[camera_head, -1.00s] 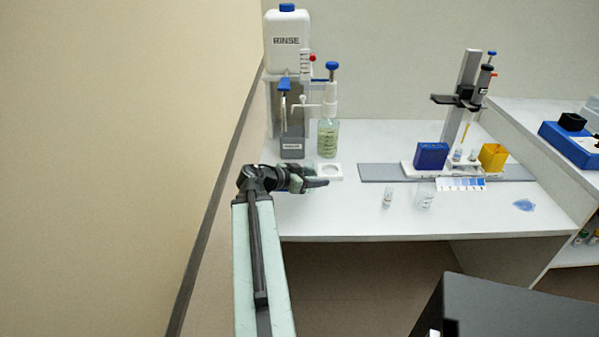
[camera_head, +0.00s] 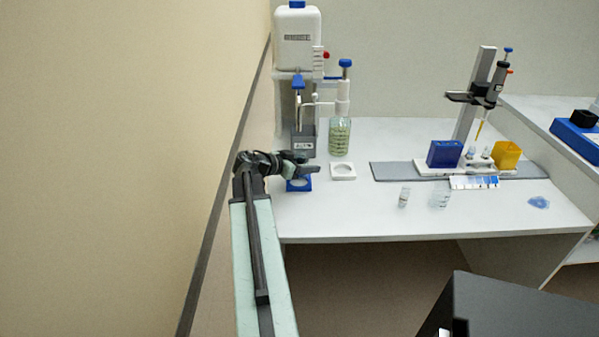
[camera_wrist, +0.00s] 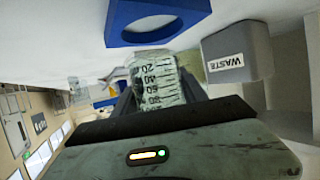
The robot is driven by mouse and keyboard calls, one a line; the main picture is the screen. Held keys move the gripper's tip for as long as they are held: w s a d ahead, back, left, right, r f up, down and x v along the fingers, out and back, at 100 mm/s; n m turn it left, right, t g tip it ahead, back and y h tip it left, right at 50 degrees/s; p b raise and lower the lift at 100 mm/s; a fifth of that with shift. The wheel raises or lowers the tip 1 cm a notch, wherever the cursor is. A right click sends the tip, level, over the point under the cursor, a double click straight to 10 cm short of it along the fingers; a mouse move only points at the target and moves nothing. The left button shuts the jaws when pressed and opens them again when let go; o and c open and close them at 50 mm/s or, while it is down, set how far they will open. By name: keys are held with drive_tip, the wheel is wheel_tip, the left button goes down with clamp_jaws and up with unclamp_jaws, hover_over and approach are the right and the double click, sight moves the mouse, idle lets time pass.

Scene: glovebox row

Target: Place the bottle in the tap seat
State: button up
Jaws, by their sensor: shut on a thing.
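My gripper (camera_wrist: 155,90) is shut on a clear bottle with dark graduation marks (camera_wrist: 160,78) in the wrist view. In the head view my gripper (camera_head: 308,170) is above the left back part of the bench, and I cannot make out the held bottle there. A blue ring-shaped seat (camera_head: 300,186) shows just below the gripper. The blue seat also shows at the top of the wrist view (camera_wrist: 125,12), apart from the bottle. The tap with a blue handle (camera_head: 298,82) is behind, on the white rinse tank (camera_head: 297,45).
A grey waste box (camera_head: 303,146) stands behind the gripper. A white ring seat (camera_head: 343,171) and a green-tinted pump bottle (camera_head: 340,138) are to the right. A vial (camera_head: 404,197) and a small beaker (camera_head: 440,198) stand farther right. The bench front is clear.

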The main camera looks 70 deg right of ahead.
sight(305, 181)
drive_tip(key=f+b, duration=0.3)
drive_tip(key=shift+w+d+f, duration=0.15)
drive_tip(key=shift+d+f, duration=0.05)
drive_tip(key=shift+f, duration=0.1)
drive_tip(key=shift+f+b, duration=0.2)
drive_tip(key=shift+b, duration=0.3)
clamp_jaws()
drive_tip(key=shift+w+a, duration=0.1)
drive_tip(key=shift+w, duration=0.2)
drive_tip(key=shift+f+b, duration=0.35)
drive_tip(key=shift+f, duration=0.05)
drive_tip(key=shift+a, duration=0.1)
drive_tip(key=o, duration=1.4)
unclamp_jaws()
drive_tip(key=shift+f, duration=0.1)
